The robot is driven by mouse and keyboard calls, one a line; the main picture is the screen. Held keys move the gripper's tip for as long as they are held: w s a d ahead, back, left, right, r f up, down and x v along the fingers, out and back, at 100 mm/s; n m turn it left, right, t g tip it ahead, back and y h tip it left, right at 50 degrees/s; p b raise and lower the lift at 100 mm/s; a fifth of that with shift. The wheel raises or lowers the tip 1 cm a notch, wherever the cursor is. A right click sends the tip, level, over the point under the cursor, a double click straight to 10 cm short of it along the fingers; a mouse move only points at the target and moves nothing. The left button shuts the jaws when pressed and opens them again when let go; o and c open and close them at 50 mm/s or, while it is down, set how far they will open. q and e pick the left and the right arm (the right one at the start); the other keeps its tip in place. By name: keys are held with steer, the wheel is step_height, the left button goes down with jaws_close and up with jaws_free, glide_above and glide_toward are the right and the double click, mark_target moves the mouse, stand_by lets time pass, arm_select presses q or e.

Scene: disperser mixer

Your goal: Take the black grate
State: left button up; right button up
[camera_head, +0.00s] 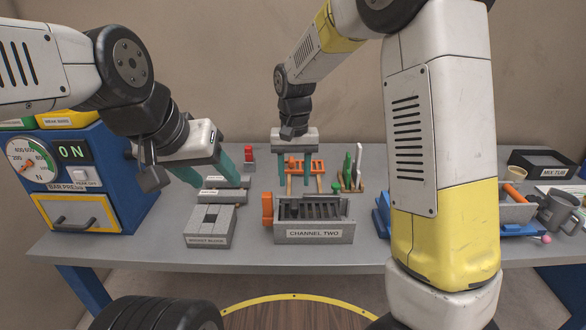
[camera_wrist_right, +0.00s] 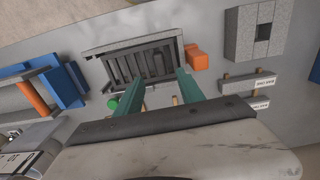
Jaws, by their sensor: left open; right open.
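The black grate (camera_head: 308,208) lies inside the open grey box labelled CHANNEL TWO (camera_head: 341,234), at the middle of the table. Its dark bars also show in the right wrist view (camera_wrist_right: 133,67). My right gripper (camera_head: 300,174) is open and empty, above and behind the box in the head view. In the right wrist view its teal fingers (camera_wrist_right: 160,88) overlap the box's near edge, apart from the grate as far as I can tell. My left gripper (camera_head: 219,183) is open and empty, over the small grey blocks left of the box.
An orange block (camera_head: 267,209) sits at the box's left side. An orange rack (camera_head: 304,168) and upright green and white pieces (camera_head: 352,166) stand behind it. A grey slotted block (camera_head: 209,226) is left; a blue press (camera_head: 119,168) is farther left. A grey mug (camera_head: 555,211) stands right.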

mark_target(294, 202)
step_height(294, 202, down, 8)
steer(key=shift+r, duration=0.2)
stand_by(0.3)
jaws_close()
stand_by(1.2)
steer(key=c, duration=0.9)
jaws_free()
jaws_close()
